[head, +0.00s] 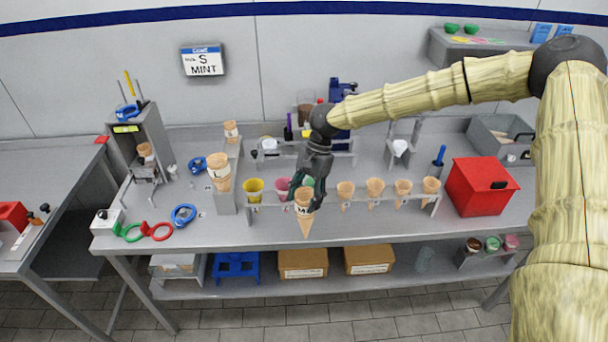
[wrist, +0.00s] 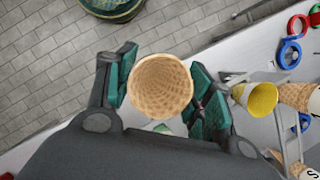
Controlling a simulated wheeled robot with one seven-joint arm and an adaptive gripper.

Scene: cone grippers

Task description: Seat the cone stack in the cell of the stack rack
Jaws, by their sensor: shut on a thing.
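My gripper (head: 305,187) is shut on a waffle cone (head: 305,215), held point down in front of the table's front edge. In the wrist view the cone (wrist: 160,86) sits between the two green-padded fingers, and I look into its open, empty mouth. I cannot tell whether it is one cone or several nested. A grey upright stand (head: 226,200) at the left, perhaps the stack rack, bears a waffle cone stack (head: 218,172). Its cells are not clear from here. Waffle cones also show at the right of the wrist view (wrist: 298,96).
A red box (head: 480,187) stands at the right. Blue (head: 183,215) and red (head: 158,231) rings lie at the left front.

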